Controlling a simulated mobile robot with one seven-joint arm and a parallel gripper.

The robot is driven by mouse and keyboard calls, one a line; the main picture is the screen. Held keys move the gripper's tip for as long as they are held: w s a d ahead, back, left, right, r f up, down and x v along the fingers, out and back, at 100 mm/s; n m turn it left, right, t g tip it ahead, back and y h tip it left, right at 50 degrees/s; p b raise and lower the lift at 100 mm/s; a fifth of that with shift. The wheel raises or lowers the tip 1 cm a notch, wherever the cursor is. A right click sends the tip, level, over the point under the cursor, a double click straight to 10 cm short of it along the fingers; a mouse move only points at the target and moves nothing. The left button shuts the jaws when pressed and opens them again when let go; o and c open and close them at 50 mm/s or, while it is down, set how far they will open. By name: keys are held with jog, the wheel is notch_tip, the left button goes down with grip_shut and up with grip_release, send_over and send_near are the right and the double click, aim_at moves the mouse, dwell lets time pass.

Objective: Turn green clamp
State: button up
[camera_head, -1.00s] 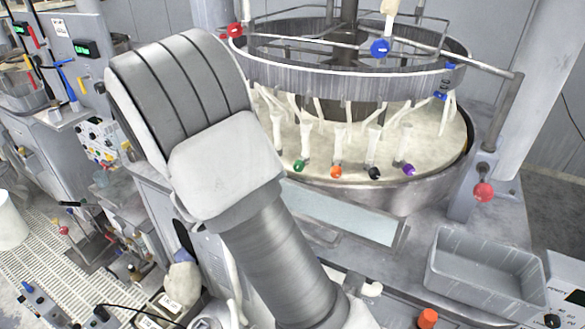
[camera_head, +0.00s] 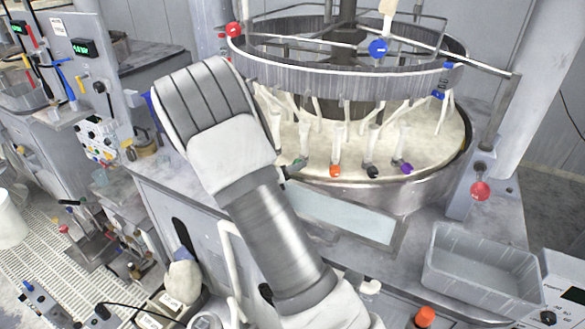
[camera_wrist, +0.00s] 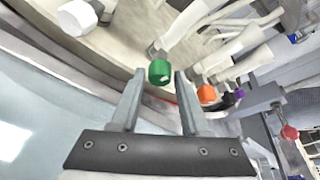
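The green clamp (camera_wrist: 159,72) is a small green knob on the end of a white fitting at the platen rim. In the wrist view it sits between and just beyond the tips of my gripper (camera_wrist: 159,76). The two fingers are apart, with one on each side of the knob, and I cannot tell whether either touches it. In the head view the green clamp (camera_head: 299,165) is partly covered by my gripper (camera_head: 290,168), which reaches it from the left. My arm hides most of the gripper there.
Orange (camera_head: 335,171), black (camera_head: 372,171) and purple (camera_head: 406,168) knobs line the rim to the right. A white knob (camera_wrist: 77,17) is to the left in the wrist view. A grey bin (camera_head: 480,275) stands at the lower right. A ring (camera_head: 340,78) hangs above the platen.

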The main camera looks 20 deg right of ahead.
grip_shut()
